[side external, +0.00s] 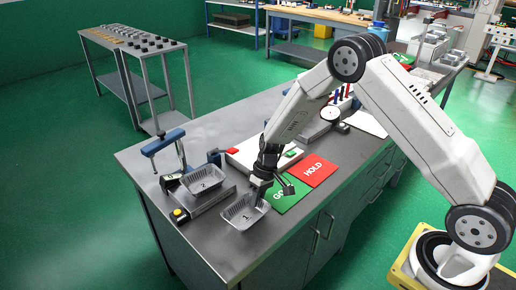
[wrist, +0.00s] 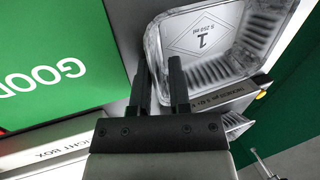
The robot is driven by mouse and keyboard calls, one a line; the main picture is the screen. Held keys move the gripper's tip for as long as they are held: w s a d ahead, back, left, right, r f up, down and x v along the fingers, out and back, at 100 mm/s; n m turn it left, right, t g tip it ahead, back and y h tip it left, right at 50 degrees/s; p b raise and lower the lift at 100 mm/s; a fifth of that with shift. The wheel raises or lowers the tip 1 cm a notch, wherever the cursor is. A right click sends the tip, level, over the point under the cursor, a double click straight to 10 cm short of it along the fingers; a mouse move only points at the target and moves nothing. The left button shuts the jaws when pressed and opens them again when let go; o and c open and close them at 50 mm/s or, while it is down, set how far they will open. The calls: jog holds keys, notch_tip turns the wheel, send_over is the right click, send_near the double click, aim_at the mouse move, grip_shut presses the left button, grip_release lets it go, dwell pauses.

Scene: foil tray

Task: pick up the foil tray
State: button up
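The foil tray marked 1 (side external: 243,212) sits on the steel bench near its front edge in the side view. In the wrist view the tray (wrist: 208,40) fills the upper middle, its floor label facing up. My gripper (side external: 258,197) is down at the tray's right side in the side view. In the wrist view my gripper (wrist: 160,62) has one finger outside the tray wall and one inside it. A small gap shows between the fingers, so it looks narrowly open around the wall. Finger contact with the foil is hard to see.
A second foil tray, marked 2 (side external: 203,180), stands on a grey device to the left. A green card (side external: 286,193) and a red HOLD card (side external: 313,170) lie to the right. A white light box (side external: 247,158) is behind. A blue-topped stand (side external: 162,143) rises at the left.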

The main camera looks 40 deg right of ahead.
jog(key=shift+c, duration=0.2)
grip_shut()
jog(key=shift+r, duration=0.1)
jog(key=shift+r, duration=0.75)
jog(key=s+r, duration=1.1)
jog(key=s, duration=0.3)
jog(key=shift+d+r, duration=0.2)
jog(key=shift+d, duration=0.1)
